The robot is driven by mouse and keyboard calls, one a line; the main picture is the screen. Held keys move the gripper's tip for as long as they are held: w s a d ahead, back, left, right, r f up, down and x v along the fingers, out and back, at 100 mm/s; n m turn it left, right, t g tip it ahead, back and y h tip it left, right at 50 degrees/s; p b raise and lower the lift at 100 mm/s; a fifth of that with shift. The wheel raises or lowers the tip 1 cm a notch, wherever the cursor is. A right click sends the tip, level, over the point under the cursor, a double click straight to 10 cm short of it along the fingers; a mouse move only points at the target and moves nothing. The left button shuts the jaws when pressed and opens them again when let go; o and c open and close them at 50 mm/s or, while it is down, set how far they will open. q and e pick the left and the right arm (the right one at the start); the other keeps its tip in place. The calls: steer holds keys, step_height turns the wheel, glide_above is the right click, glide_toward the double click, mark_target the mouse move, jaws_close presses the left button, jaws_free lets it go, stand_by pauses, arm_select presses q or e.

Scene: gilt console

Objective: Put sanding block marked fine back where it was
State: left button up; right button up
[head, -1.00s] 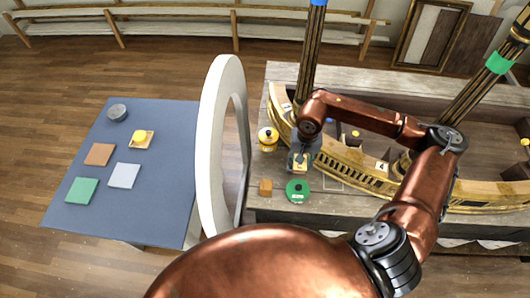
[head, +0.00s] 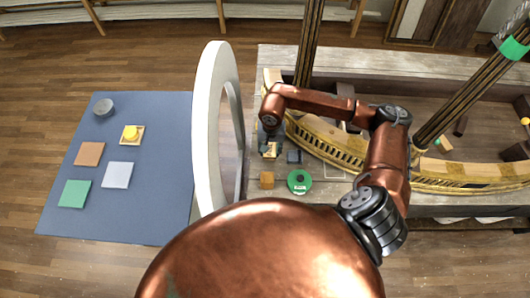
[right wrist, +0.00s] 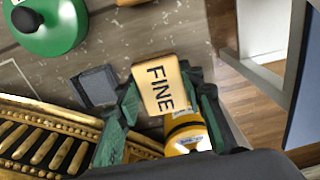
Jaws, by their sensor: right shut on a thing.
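The tan sanding block marked FINE (right wrist: 160,86) is held in my right gripper (right wrist: 160,112), with its lettered face toward the wrist camera. In the head view my right gripper (head: 270,141) and the block (head: 270,152) are over the left end of the workbench, left of a small dark grey block (head: 294,157). The dark block also shows in the right wrist view (right wrist: 97,87), apart from the held block. Whether the held block touches the bench is unclear. My left gripper is out of view.
A yellow item (right wrist: 187,133) is close beside the gripper. A white ring (head: 207,130) stands between the bench and a blue table (head: 140,215).

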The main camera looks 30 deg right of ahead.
mark_target(268, 155)
steer(key=shift+a+f, duration=0.15)
steer(key=shift+f, duration=0.1)
steer(key=f, duration=0.3)
steer(key=shift+w+a+f+b, duration=0.15)
steer(key=shift+w+f+b, duration=0.1)
steer(key=shift+b, duration=0.15)
steer(key=shift+r, duration=0.1)
steer(key=o, duration=0.6)
steer(key=shift+f, duration=0.2)
steer(key=shift+o, duration=1)
steer(key=o, duration=0.3)
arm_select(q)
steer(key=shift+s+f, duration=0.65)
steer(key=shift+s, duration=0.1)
